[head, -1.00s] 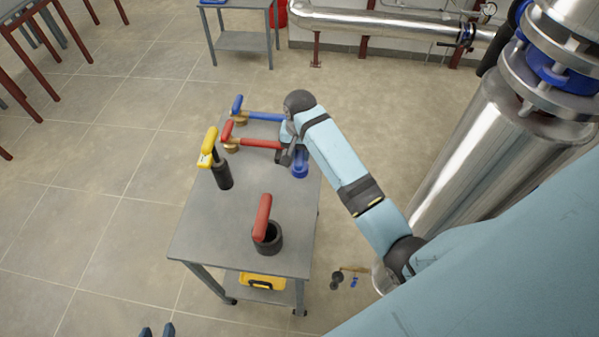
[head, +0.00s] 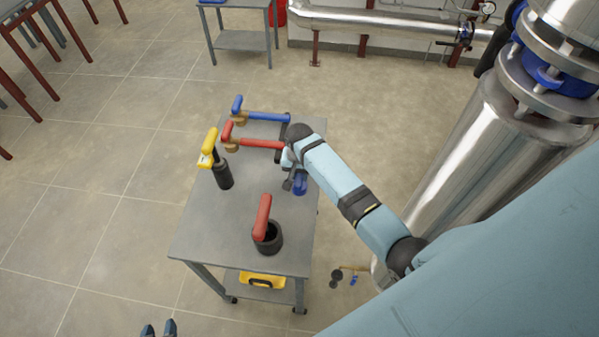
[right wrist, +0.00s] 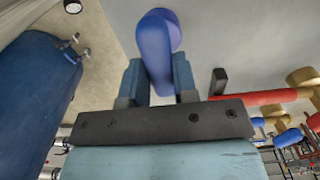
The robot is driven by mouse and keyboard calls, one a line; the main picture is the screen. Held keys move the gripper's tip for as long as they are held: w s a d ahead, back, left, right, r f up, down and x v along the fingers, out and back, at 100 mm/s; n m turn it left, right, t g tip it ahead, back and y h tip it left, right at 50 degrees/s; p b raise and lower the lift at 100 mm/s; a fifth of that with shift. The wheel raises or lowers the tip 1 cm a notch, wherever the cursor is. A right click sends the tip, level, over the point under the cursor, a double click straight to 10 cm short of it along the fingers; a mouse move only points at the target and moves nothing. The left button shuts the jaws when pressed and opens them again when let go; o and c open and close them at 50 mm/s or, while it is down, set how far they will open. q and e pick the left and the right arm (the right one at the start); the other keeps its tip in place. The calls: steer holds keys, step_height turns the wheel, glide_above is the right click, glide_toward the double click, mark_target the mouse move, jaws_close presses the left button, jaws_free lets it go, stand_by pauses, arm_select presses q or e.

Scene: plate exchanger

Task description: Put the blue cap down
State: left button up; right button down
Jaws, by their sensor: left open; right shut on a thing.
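The blue cap (head: 300,184) is at the right side of the grey trolley top (head: 205,235), in the grip of my right gripper (head: 293,182). In the right wrist view the blue cap (right wrist: 155,50) sits between the two fingers of the right gripper (right wrist: 160,80), which is shut on it. I cannot tell whether the cap touches the trolley top. My left gripper (head: 158,329) is open and empty at the bottom edge of the head view, away from the trolley.
A blue-handled tool (head: 262,116) and a red-handled tool (head: 258,143) lie at the trolley's back. A yellow-handled black piece (head: 222,176) stands at the left, a black cup with a red handle (head: 267,240) in front. A steel column (head: 470,150) stands right of the trolley.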

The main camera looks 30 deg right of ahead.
steer(key=c, duration=0.9)
jaws_free()
step_height(320, 180, up, 12)
steer(key=b, duration=0.2)
steer(key=s+a+f+n+t, duration=0.3)
steer(key=s+f+n+t, duration=0.3)
steer(key=s+f, duration=0.5)
steer(key=s+a+n+t+y, duration=0.1)
steer(key=s, duration=0.3)
steer(key=s+a+r+n+t+y, duration=0.1)
steer(key=s+a+n+t, duration=0.1)
steer(key=s, duration=0.2)
steer(key=s+a+n+t+y, duration=0.1)
steer(key=s+t, duration=0.1)
steer(key=s, duration=0.3)
steer(key=shift+a+r, duration=0.35)
steer(key=shift+r, duration=0.05)
